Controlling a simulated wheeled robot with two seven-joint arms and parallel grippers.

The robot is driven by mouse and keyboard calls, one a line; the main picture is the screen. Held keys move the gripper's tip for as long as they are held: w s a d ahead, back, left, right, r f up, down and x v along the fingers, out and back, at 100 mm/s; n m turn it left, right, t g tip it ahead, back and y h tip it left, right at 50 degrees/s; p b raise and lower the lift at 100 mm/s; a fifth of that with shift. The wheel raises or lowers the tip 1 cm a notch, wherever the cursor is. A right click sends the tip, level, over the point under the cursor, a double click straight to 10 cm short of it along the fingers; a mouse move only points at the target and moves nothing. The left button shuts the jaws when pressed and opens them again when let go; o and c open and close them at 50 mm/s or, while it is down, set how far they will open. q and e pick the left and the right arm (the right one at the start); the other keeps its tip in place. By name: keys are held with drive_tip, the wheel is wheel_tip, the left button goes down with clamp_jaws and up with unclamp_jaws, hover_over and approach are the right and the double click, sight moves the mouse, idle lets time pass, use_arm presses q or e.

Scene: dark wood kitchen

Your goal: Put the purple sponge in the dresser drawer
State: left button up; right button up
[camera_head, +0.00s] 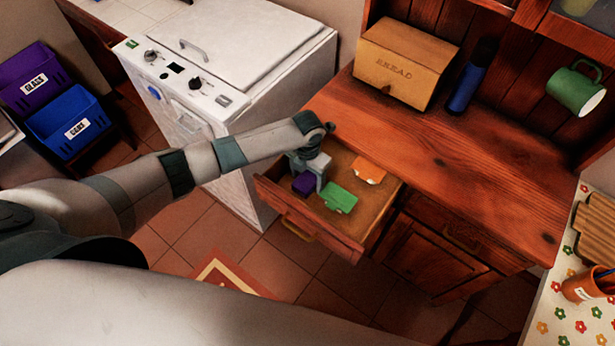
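The purple sponge (304,184) is at the left end of the open dresser drawer (345,240), low within its walls. My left gripper (308,178) points down into the drawer, with its fingers around the sponge. I cannot tell whether the fingers press on it or stand slightly apart, nor whether it rests on the drawer floor. A green sponge (339,198) and an orange sponge (368,171) lie in the drawer to the right. The drawer belongs to the red-brown wooden dresser (450,190). My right gripper is out of view.
A white appliance (235,75) stands left of the drawer. Purple (38,75) and blue (70,122) bins stand far left.

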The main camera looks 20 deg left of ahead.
sight(307, 179)
use_arm(q)
drive_tip(key=shift+r, duration=0.15)
wheel_tip(307, 179, up, 12)
drive_tip(key=b, duration=0.3)
idle(0.5)
idle(1.3)
